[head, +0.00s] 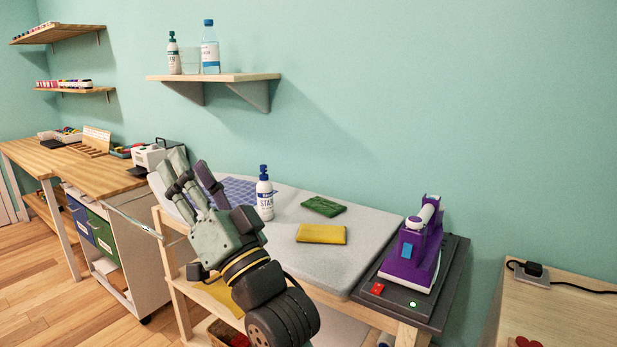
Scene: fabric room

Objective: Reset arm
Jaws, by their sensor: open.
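My gripper (190,183) shows in the head view, raised in front of the left end of the grey ironing table (376,222). Its fingers point up and to the left, spread apart, with nothing visible between them. A white and blue spray starch bottle (264,194) stands upright on the table, just right of my gripper and apart from it. A folded green cloth (323,206) and a folded yellow cloth (321,234) lie flat on the table further right.
A purple iron (414,250) stands on a dark stand (449,266) at the table's right end. A wooden workbench (60,163) with a white machine (152,157) is at the left. A wall shelf (230,78) holds bottles above. Another wooden table (560,310) is at the right.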

